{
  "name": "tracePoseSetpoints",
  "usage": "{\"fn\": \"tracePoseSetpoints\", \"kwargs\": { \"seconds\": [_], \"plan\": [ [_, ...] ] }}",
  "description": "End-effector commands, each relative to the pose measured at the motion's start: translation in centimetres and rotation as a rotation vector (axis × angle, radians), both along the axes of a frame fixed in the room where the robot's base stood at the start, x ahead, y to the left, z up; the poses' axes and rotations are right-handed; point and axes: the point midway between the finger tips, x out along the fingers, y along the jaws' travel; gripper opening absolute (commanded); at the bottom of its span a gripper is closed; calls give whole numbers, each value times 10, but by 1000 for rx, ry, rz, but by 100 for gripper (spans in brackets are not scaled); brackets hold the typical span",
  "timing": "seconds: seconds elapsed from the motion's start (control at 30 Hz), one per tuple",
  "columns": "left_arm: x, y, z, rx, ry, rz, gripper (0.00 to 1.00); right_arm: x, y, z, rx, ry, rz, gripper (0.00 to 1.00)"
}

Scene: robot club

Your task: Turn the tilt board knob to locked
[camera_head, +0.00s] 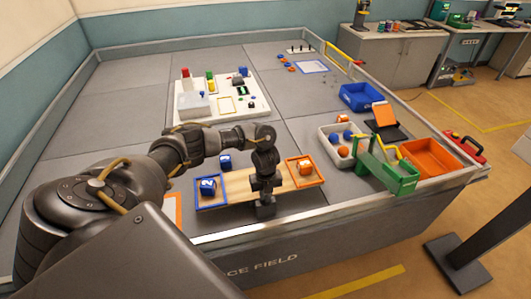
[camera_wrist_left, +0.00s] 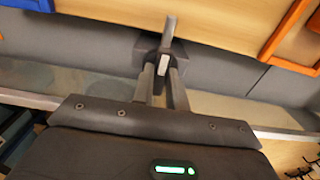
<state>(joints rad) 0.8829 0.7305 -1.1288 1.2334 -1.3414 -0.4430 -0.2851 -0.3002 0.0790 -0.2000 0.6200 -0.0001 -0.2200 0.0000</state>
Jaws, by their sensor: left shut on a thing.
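The tilt board (camera_head: 238,184) is a pale wooden plank near the table's front edge. A blue-rimmed tray (camera_head: 211,206) is at its left end and an orange-rimmed tray (camera_head: 318,180) at its right end. My left gripper (camera_head: 265,197) points down at the board's front middle. In the left wrist view my left gripper (camera_wrist_left: 165,78) is shut on the knob (camera_wrist_left: 168,34), a light grey upright bar in front of a dark grey block. The knob's markings do not show, so I cannot tell its setting. My right gripper is out of view.
A numbered blue cube (camera_head: 207,184) is in the blue tray, and an orange cube (camera_head: 305,167) in the orange tray. Another blue cube (camera_head: 225,163) stands behind the board. A white activity board (camera_head: 257,108) lies farther back.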

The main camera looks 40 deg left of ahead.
Motion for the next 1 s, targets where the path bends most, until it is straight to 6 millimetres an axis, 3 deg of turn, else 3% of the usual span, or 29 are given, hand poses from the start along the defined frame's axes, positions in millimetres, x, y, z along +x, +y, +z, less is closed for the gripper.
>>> {"fn": "tracePoseSetpoints", "kwargs": {
  "seconds": [0.17,0.2,0.33,0.7,0.87,1.0],
  "plan": [
    [2,0,2,0,-5,0,0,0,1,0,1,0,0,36],
    [2,0,2,0,-6,1,19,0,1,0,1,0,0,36],
    [2,0,1,0,-4,1,36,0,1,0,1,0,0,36],
    [1,0,6,-1,-3,1,36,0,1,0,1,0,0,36],
    [2,1,30,0,-6,-1,36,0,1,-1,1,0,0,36],
    [2,1,62,1,-7,-1,36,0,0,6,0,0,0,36]
  ]
}}
